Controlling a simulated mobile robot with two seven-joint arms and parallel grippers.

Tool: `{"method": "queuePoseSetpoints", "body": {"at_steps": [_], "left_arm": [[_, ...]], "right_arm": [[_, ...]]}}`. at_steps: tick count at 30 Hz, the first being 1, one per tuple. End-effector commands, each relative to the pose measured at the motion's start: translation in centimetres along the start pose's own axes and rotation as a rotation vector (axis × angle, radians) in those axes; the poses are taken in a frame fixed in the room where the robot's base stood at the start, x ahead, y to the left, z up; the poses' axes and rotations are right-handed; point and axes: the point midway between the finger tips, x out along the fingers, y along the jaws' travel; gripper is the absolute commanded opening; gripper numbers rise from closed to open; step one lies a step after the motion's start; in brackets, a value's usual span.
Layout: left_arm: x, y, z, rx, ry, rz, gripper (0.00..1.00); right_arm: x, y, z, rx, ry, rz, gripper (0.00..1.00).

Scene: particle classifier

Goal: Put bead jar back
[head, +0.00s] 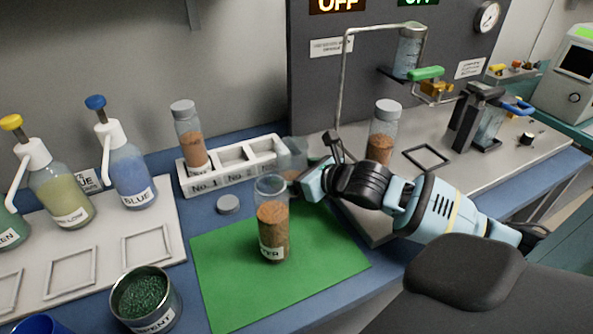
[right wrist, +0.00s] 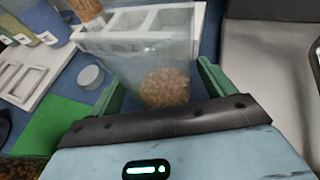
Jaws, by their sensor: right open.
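An open clear jar of brown beads (head: 273,230) stands upright on the green mat (head: 335,262). A clear container (head: 291,152) with brown beads low inside stands by the right end of the white numbered rack (head: 235,180). My right gripper (head: 312,170) is at that container. In the right wrist view its open green fingers (right wrist: 160,90) lie on either side of the clear container (right wrist: 150,45); contact is unclear. A lidded bead jar (head: 188,135) stands in the rack's No. 1 slot; the other slots look empty. My left gripper is not in view.
A loose grey lid (head: 228,204) lies between rack and mat. Another lidded bead jar (head: 382,135) stands on the steel plate (head: 440,160), behind my right arm. Pump bottles (head: 130,175) and a metal cup of dark green beads (head: 145,300) are left. The mat's right part is clear.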

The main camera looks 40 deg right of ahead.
Motion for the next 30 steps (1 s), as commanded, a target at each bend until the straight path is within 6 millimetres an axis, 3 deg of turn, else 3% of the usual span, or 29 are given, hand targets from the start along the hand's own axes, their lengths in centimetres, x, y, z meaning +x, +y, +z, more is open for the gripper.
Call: {"method": "queuePoseSetpoints", "body": {"at_steps": [5,18,30], "left_arm": [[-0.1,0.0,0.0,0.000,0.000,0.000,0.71],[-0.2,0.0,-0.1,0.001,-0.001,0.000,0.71],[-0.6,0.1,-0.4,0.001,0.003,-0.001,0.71]], "right_arm": [[-0.6,0.0,0.2,-0.002,0.000,0.000,0.82],[-6.2,0.1,0.2,-0.004,0.003,0.002,0.82],[-9.8,0.0,0.2,0.000,0.002,0.001,0.82]]}}
